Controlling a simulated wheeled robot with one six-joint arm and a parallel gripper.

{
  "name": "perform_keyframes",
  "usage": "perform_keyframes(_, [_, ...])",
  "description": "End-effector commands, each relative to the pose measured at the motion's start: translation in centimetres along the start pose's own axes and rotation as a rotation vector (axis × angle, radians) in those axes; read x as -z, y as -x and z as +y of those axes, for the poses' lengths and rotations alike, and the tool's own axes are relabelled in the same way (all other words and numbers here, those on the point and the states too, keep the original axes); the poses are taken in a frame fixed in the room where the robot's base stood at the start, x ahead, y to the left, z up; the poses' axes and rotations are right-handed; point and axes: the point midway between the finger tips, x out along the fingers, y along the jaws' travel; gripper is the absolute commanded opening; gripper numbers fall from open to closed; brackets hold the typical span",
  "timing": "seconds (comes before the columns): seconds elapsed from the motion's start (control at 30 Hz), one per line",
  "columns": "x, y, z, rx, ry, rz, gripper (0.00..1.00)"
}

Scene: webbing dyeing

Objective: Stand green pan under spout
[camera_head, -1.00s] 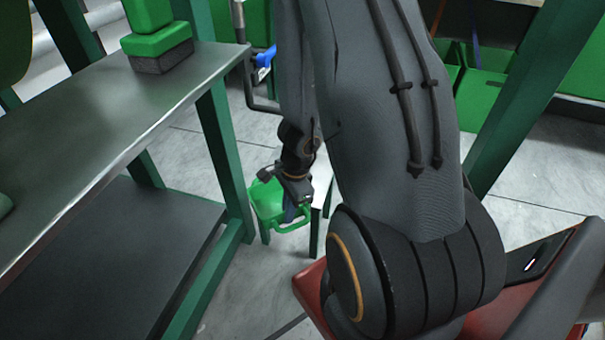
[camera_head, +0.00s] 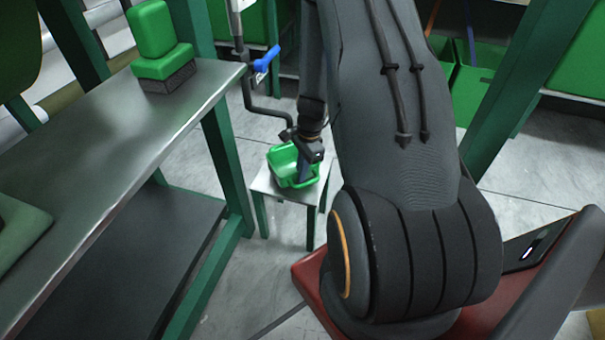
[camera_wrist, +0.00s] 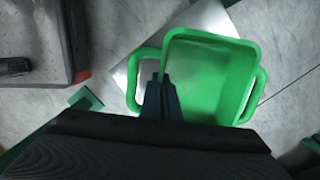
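The green pan (camera_head: 280,158) is an open tray with a loop handle at each end. In the head view it is upright over the small stool's pale top (camera_head: 264,186); I cannot tell whether it touches. My gripper (camera_head: 303,178) is at its near right side. In the wrist view my gripper (camera_wrist: 164,92) has its dark fingers close together at the left handle of the green pan (camera_wrist: 215,75), which looks gripped. The spout (camera_head: 286,119), a dark bent pipe with a blue lever (camera_head: 267,59), comes down just behind and above the pan. Its outlet is partly hidden by my wrist.
A metal workbench (camera_head: 120,140) with green legs stands on the left, bearing a green block-like object (camera_head: 160,50). Green bins (camera_head: 485,95) stand at the back right. Grey tiled floor (camera_head: 270,265) is open in front of the stool.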

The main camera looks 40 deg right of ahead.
Motion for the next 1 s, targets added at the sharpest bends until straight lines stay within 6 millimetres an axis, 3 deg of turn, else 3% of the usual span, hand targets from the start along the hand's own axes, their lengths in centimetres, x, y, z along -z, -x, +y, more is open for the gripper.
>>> perform_keyframes(0.07, [1.0, 0.1, -1.0, 0.002, -0.001, 0.002, 0.0])
perform_keyframes(0.2, [1.1, -1.3, -0.8, -0.001, -0.001, 0.001, 0.0])
perform_keyframes(0.6, [1.1, -1.7, -0.8, 0.0, 0.0, 0.001, 0.0])
perform_keyframes(0.73, [1.1, -1.6, -0.8, -0.001, 0.0, 0.0, 0.21])
perform_keyframes(1.0, [1.1, -1.6, -0.8, 0.0, -0.001, 0.001, 0.21])
